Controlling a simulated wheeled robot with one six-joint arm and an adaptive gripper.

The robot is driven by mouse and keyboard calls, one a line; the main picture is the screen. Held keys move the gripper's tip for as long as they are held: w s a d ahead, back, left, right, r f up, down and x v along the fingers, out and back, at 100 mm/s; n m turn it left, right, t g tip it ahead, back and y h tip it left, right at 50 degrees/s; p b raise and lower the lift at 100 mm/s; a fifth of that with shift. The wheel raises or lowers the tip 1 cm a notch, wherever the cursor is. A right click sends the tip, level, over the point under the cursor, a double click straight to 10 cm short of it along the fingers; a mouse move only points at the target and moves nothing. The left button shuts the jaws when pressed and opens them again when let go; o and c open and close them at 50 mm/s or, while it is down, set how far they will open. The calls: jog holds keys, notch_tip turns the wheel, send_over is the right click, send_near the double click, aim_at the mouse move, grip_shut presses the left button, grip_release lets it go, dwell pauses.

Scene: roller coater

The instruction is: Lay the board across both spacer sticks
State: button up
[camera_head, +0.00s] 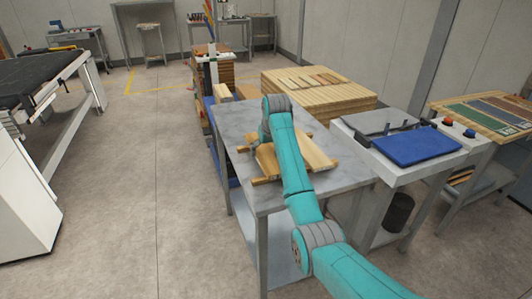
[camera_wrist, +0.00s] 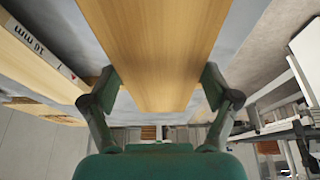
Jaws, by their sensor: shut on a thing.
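In the wrist view the board (camera_wrist: 155,45) is a long, pale wooden plank running up between my fingers. My gripper (camera_wrist: 158,88) is shut on its two long edges near the close end. In the head view my arm hides the gripper and part of the wood on the grey table; a pale wooden piece (camera_head: 317,152) shows right of the arm and another (camera_head: 267,160) left of it. A brown stick end (camera_head: 264,181) shows at the front left of this wood. I cannot tell whether the board touches the sticks.
In the wrist view a wooden panel (camera_wrist: 30,72) and a pale strip with black markings (camera_wrist: 50,52) lie left of the board. In the head view a plank stack (camera_head: 325,97) stands behind the grey table (camera_head: 345,181), and a blue pad (camera_head: 415,147) lies on a bench at right.

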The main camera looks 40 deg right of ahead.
jog(key=shift+f, duration=0.65)
jog(key=o, duration=1.2)
jog(key=shift+f, duration=0.15)
jog(key=v, duration=1.2)
jog(key=shift+w, duration=0.1)
